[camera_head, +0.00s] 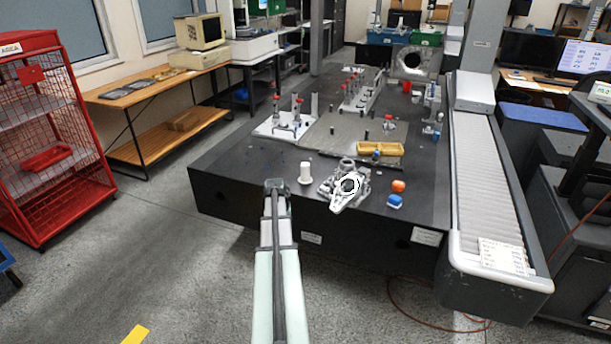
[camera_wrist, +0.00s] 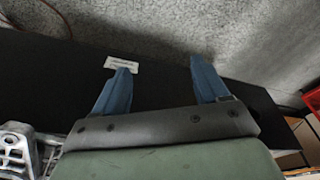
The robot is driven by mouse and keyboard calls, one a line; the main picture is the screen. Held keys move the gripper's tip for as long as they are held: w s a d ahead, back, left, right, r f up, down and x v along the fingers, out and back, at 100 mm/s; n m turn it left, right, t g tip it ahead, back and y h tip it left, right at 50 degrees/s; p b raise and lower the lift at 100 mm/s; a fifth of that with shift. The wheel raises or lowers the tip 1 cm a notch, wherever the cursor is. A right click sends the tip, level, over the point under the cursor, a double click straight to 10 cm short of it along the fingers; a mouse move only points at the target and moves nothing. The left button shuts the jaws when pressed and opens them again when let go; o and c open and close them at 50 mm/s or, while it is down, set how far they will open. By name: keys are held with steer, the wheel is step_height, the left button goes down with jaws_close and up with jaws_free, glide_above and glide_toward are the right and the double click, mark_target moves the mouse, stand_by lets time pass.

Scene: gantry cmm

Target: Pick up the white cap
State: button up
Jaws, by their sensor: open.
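The white cap (camera_head: 305,173), a small upright cylinder with a wider base, stands on the dark table (camera_head: 222,172) near its front edge in the head view. My gripper (camera_head: 277,184) is at the table's front edge, to the left of the cap in the picture and apart from it. In the wrist view my gripper (camera_wrist: 160,72) has its two blue fingers spread wide with nothing between them. The cap does not show in the wrist view.
A yellow tray (camera_head: 380,148) and a white plate with red-topped clamps (camera_head: 283,127) lie farther back. The table's left front is mostly clear.

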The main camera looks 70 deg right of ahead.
steer(key=s+d+r+m+h, duration=0.2)
steer(key=s+d+r, duration=0.1)
steer(key=d+r, duration=1.15)
steer(key=m, duration=0.1)
glide_toward(304, 165)
steer(key=shift+f, duration=0.65)
steer(key=shift+h, duration=0.4)
steer(key=x, duration=0.7)
steer(key=shift+d+f, duration=0.1)
steer(key=shift+s+x, duration=0.2)
steer(key=shift+x, duration=2.8)
steer(key=c, duration=1)
steer(key=shift+c, duration=0.2)
